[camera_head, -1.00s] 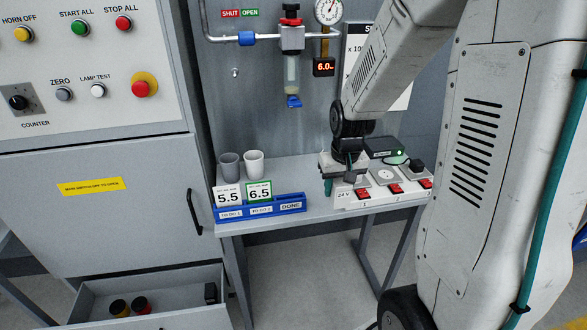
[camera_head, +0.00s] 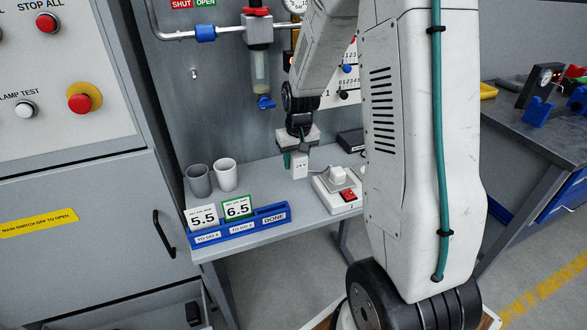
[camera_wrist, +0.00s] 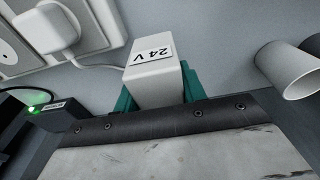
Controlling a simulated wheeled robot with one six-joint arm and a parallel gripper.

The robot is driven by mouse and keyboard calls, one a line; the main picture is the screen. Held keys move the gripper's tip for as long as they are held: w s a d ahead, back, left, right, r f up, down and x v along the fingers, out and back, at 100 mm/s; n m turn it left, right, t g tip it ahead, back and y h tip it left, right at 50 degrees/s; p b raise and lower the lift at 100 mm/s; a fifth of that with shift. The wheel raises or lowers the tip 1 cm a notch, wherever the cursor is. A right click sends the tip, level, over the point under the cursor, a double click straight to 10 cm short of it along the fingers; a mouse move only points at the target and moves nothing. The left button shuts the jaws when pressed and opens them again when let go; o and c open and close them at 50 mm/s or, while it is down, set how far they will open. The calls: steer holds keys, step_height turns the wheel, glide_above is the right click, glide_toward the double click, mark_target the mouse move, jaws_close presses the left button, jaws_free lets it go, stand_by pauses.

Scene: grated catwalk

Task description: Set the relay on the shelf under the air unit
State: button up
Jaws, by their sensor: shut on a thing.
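The relay, a white block marked 24 V (camera_head: 299,170), is held between the teal fingers of my gripper (camera_head: 299,160). In the wrist view the relay (camera_wrist: 153,85) sits between the fingers with its label in view. The grey shelf (camera_head: 268,178) lies below it; I cannot tell whether the relay's bottom touches the surface. The air unit (camera_head: 259,62), with a red knob and clear bowl, hangs on the wall panel above the shelf, left of my gripper.
A white power strip (camera_head: 331,199) with a plug is right of the relay, a black box (camera_head: 350,141) behind. A grey cup (camera_head: 199,181), a white cup (camera_head: 226,175) and a blue card tray (camera_head: 272,221) stand left. Bare shelf lies between tray and relay.

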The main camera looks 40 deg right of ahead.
step_height(320, 180, down, 4)
steer(key=shift+f, duration=0.15)
steer(key=shift+w+f, duration=0.1)
steer(key=shift+w, duration=0.05)
steer(key=shift+f, duration=0.1)
steer(key=o, duration=1.1)
steer(key=shift+d, duration=0.1)
